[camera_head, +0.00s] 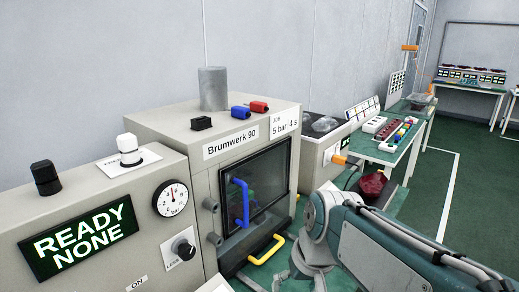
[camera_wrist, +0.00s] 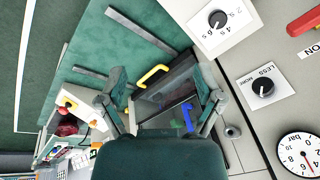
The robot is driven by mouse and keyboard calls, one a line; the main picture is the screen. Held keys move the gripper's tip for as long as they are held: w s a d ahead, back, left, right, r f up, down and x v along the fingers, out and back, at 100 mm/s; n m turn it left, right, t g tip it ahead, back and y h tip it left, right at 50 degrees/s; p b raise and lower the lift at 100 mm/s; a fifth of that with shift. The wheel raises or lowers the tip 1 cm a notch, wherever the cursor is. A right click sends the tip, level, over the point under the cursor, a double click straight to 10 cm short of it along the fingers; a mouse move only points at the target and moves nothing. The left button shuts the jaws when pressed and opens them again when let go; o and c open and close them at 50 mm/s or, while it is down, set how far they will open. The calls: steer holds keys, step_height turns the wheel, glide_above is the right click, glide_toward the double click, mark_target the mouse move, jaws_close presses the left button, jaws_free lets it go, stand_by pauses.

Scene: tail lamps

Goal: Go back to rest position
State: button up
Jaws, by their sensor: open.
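My arm (camera_head: 385,245) reaches in from the lower right in the head view, in front of the Brumwerk 90 machine (camera_head: 150,120). My gripper (camera_wrist: 161,86) is open in the wrist view, its two fingers spread wide with nothing held between them. Beyond the fingers are the machine's dark glass door (camera_head: 262,190), its blue handle (camera_head: 241,202) and its yellow handle (camera_head: 266,250). The yellow handle (camera_wrist: 153,75) and blue handle (camera_wrist: 187,119) also show in the wrist view. In the head view the fingers are hard to make out.
A control box with a READY NONE display (camera_head: 80,238), a pressure gauge (camera_head: 172,198) and knobs stands at the left. A green bench (camera_head: 375,150) with coloured parts and a dark red object (camera_head: 372,184) lie behind my arm. Green floor (camera_head: 470,180) is open at the right.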

steer(key=s+d+m+t+h, duration=0.1)
steer(key=s+d+t+h, duration=0.1)
steer(key=s+d, duration=0.6)
steer(key=shift+s+d+f+t, duration=0.25)
steer(key=shift+s+d+t, duration=0.15)
steer(key=shift+s+t, duration=0.35)
steer(key=shift+w, duration=0.15)
steer(key=c, duration=0.4)
steer(key=shift+a, duration=0.2)
